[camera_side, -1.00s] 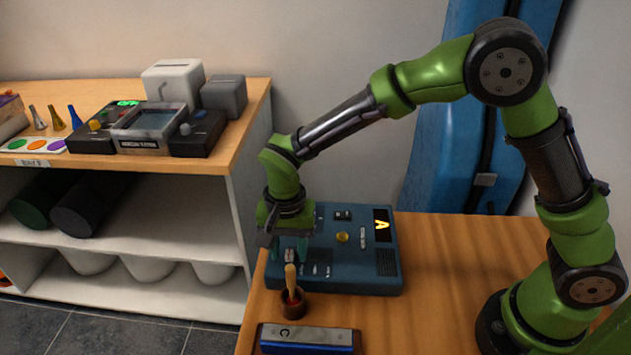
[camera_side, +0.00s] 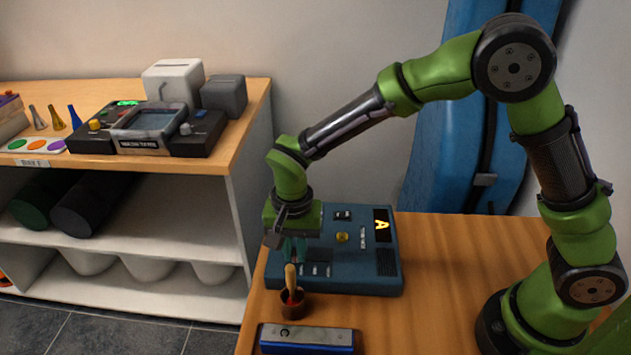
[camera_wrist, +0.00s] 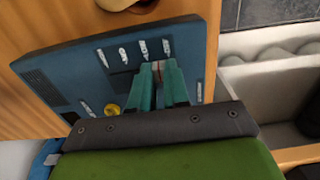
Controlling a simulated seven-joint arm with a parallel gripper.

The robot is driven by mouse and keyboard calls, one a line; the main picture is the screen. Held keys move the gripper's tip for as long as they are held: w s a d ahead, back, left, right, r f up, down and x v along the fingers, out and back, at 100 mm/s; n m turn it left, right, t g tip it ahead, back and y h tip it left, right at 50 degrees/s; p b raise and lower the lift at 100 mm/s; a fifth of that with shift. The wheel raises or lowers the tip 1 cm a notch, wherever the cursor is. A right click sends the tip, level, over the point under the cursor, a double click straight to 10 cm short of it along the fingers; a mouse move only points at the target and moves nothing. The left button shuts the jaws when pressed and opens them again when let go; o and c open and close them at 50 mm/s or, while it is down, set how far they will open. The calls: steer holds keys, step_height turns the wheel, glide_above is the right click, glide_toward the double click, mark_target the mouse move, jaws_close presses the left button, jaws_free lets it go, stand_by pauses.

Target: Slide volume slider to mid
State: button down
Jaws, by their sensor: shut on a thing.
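A blue-grey control panel (camera_side: 350,280) lies on the wooden table, with several short pale sliders or switches (camera_side: 315,270) along its near side. In the wrist view the panel (camera_wrist: 62,65) shows them along its upper part (camera_wrist: 123,55). My gripper (camera_side: 293,258) is low over the panel's left part. In the wrist view its teal fingers (camera_wrist: 158,70) close around a small pale piece with a red line, likely a slider knob. The fingers hide most of it. Which control is the volume slider cannot be read.
A blue-and-silver box (camera_side: 308,338) lies nearer. The table right of the panel is clear.

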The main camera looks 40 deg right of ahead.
mark_target(315, 261)
steer(key=s+d, duration=0.2)
steer(key=shift+s+d+r, duration=0.1)
steer(key=shift+s+d, duration=0.25)
steer(key=shift+d, duration=0.05)
steer(key=c, duration=1.1)
jaws_free()
step_height(315, 261, up, 17)
steer(key=shift+f, duration=0.1)
